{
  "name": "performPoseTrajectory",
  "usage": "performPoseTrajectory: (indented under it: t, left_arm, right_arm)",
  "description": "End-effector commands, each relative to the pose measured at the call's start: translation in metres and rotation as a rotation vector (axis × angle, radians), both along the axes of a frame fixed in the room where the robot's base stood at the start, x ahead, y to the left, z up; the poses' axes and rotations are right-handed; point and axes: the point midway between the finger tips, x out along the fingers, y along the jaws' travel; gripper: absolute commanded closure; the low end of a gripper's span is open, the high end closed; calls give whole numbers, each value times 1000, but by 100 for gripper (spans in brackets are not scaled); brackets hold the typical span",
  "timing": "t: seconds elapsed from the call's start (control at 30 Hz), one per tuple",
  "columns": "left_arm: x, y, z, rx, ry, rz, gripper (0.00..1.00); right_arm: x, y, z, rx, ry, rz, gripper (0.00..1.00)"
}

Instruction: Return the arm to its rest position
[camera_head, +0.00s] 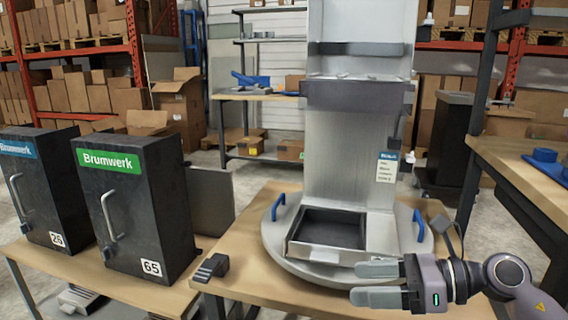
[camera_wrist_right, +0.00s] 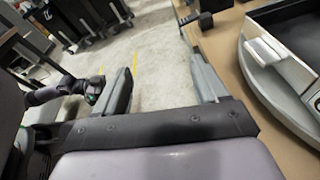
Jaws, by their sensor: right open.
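My right gripper (camera_head: 362,283) is at the lower right of the head view, in front of the dispenser's round base. Its two grey fingers are apart with nothing between them. In the right wrist view the same fingers (camera_wrist_right: 162,86) stand wide open over bare floor, beside the table edge. The tall metal dispenser (camera_head: 345,150) stands on a round grey turntable (camera_head: 305,271) with blue handles. Its dark tray (camera_head: 330,230) looks empty. My left gripper does not show in the head view.
Two black cabinets stand at left, one labelled Brumwerk (camera_head: 135,205) and numbered 65. A small dark block (camera_head: 211,267) lies on the wooden table (camera_head: 240,270) near its left edge. Another wooden table (camera_head: 520,165) stands at right. Shelves with boxes fill the back.

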Motion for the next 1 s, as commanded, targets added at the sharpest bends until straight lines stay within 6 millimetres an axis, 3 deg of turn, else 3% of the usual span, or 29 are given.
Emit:
performPoseTrajectory:
  t: [0.1, 0.2, 0.33, 0.43, 0.57, 0.67, 0.8, 0.93, 0.97, 1.0]
  left_arm:
    - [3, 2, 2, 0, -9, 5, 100]
    - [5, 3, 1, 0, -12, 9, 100]
    - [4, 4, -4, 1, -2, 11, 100]
    - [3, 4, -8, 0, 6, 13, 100]
    - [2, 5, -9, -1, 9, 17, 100]
    - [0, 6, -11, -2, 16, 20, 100]
    - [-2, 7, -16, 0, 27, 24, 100]
    - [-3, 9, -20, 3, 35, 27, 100]
    - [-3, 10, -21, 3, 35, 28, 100]
    - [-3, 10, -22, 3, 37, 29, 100]
  right_arm:
    - [-14, 21, 1, 265, 163, -49, 28]
    - [-22, 29, 3, 506, 340, -111, 28]
    - [-26, 24, -4, 843, 623, -229, 28]
    - [-27, 11, -21, 1095, 863, -344, 28]
    - [-34, -9, -62, 1403, 1196, -520, 28]
    - [-48, -24, -105, 1622, 1456, -676, 28]
    - [-84, -34, -168, 1877, 1792, -906, 28]
    - [-128, -33, -217, 2058, 2063, -1117, 28]
    - [-139, -32, -226, -2017, -2043, 1122, 28]
    - [-154, -29, -238, -1927, -1978, 1111, 28]
